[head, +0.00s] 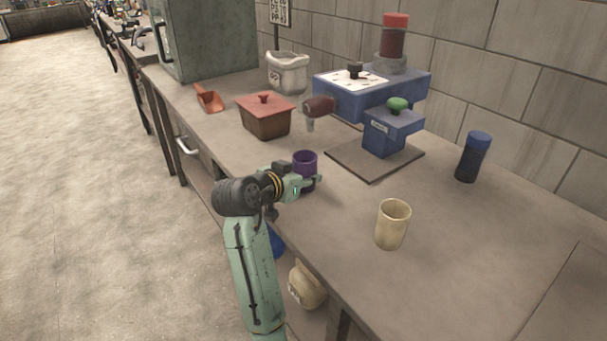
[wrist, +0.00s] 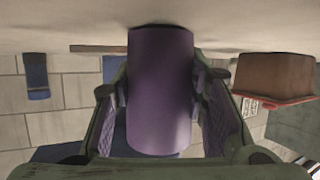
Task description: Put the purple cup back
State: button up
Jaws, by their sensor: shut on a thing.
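The purple cup (head: 304,158) is upright at the front part of the counter, left of the cream cup. My gripper (head: 310,182) is shut on it from the front, with a finger on each side. In the wrist view the purple cup (wrist: 160,95) fills the space between the two fingers, and the picture is upside down. The cup's base is at or very near the counter top; I cannot tell whether it touches. The gripper hides part of the cup's lower body in the head view.
A cream cup (head: 392,224) stands to the right. Behind are a blue grinder (head: 388,130) on a dark mat (head: 345,158), a blue machine (head: 350,97), a dark bottle (head: 472,158) and a brown red-lidded box (head: 265,120). Counter (head: 450,260) is clear right of the cream cup.

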jog(key=shift+f, duration=0.1)
jog(key=o, duration=1.2)
jog(key=shift+s+r, duration=0.1)
jog(key=shift+r, duration=0.1)
jog(key=b+v, duration=0.1)
jog(key=v, duration=1)
jog(key=shift+s+a+r+b, duration=0.15)
jog(key=shift+s+a+b, duration=0.05)
jog(key=shift+s+b, duration=0.15)
jog(key=shift+a+r, duration=0.1)
